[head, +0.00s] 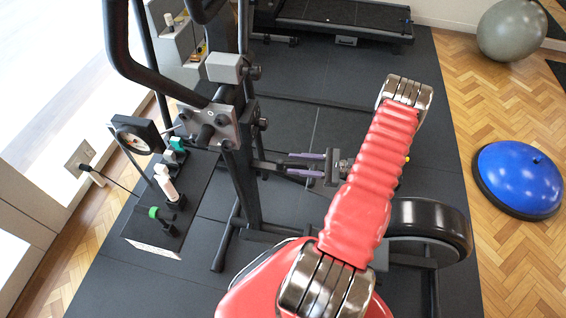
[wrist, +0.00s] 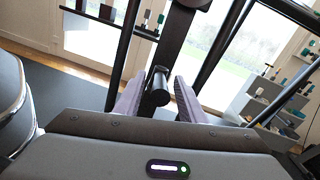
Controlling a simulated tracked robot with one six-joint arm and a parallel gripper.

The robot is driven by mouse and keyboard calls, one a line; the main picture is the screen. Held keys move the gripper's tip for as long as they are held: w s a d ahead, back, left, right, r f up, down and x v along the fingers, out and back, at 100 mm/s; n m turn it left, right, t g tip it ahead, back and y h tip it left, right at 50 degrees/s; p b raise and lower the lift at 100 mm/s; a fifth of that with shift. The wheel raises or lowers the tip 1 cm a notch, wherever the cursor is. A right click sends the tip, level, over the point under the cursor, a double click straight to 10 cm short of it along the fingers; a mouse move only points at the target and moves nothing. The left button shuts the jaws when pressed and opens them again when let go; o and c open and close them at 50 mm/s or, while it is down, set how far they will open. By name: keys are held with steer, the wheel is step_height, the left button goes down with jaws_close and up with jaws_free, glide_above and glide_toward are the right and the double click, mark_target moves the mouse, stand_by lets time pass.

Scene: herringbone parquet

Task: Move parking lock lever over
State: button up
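A black bar with a round end (wrist: 157,86) points toward my gripper in the wrist view, in front of a dark upright post. It looks like the lever, though I cannot be sure. In the head view a short dark bar (head: 268,165) reaches from the machine's post toward my gripper. My gripper (head: 290,163) has two purple fingers, spread apart and pointing left at the post. In the wrist view the fingers (wrist: 158,95) lie on either side of the round end, with narrow gaps. Whether the tips reach past it is unclear.
The exercise machine's post and handlebars (head: 125,45) stand left of my arm, its black wheel (head: 430,228) to the right. A stand with a dial (head: 135,138) and small items is at left. A blue balance dome (head: 518,178) and grey ball (head: 512,30) are far right.

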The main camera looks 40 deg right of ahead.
mark_target(284, 163)
steer(key=shift+x, duration=2.55)
steer(key=shift+c, duration=0.2)
jaws_close()
